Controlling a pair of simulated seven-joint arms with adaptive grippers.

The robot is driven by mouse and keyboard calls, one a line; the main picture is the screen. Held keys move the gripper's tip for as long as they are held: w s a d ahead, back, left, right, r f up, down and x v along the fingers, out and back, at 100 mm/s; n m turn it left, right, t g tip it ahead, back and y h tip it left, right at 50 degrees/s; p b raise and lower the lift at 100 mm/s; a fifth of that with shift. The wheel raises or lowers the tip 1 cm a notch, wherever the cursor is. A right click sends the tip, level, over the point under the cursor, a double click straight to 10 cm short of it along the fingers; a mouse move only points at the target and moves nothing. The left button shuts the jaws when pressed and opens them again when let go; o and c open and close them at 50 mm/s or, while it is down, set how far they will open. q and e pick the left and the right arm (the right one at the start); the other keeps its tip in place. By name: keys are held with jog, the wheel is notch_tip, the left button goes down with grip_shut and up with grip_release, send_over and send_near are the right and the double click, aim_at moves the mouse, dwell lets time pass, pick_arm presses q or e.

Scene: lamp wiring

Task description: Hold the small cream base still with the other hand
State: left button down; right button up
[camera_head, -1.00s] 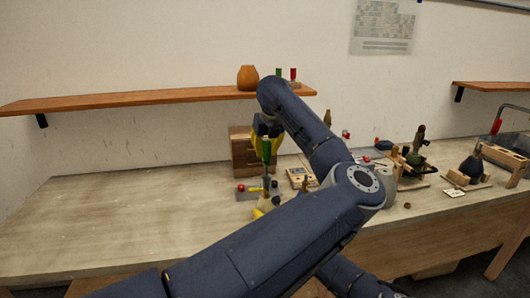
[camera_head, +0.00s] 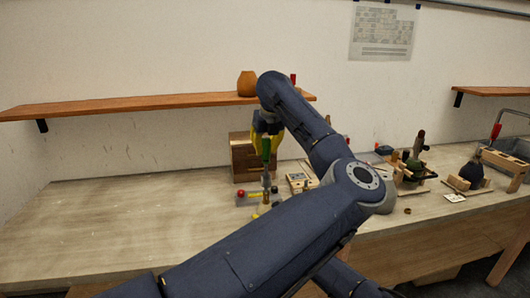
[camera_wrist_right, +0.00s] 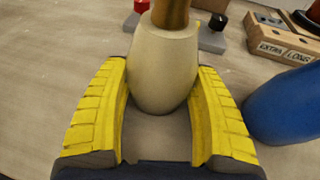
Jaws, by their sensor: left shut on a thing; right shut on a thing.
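The small cream base (camera_wrist_right: 163,75) stands upright between the two yellow fingers of my right gripper (camera_wrist_right: 160,88) in the right wrist view. The gripper is shut on it, one finger on each side. A brass-coloured part (camera_wrist_right: 170,13) rises from the base's top and is cut off by the frame edge. In the head view my left gripper (camera_head: 265,143), with yellow fingers, is shut on a green-handled screwdriver (camera_head: 266,152) that points down above the work spot. My left forearm hides most of the base and my right gripper there.
A grey block with a red knob (camera_head: 241,194) lies beside the work spot. A wooden drawer box (camera_head: 243,160) stands behind it. A blue rounded thing (camera_wrist_right: 285,105) stands right of my right gripper. Wooden fixtures (camera_head: 412,168) fill the right side. The table's left is clear.

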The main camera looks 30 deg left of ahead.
pick_arm(q)
jog(key=shift+r, duration=1.35)
pick_arm(e)
jog(key=o, duration=1.4)
jog(key=shift+c, duration=0.2)
jog(key=shift+d, duration=0.1)
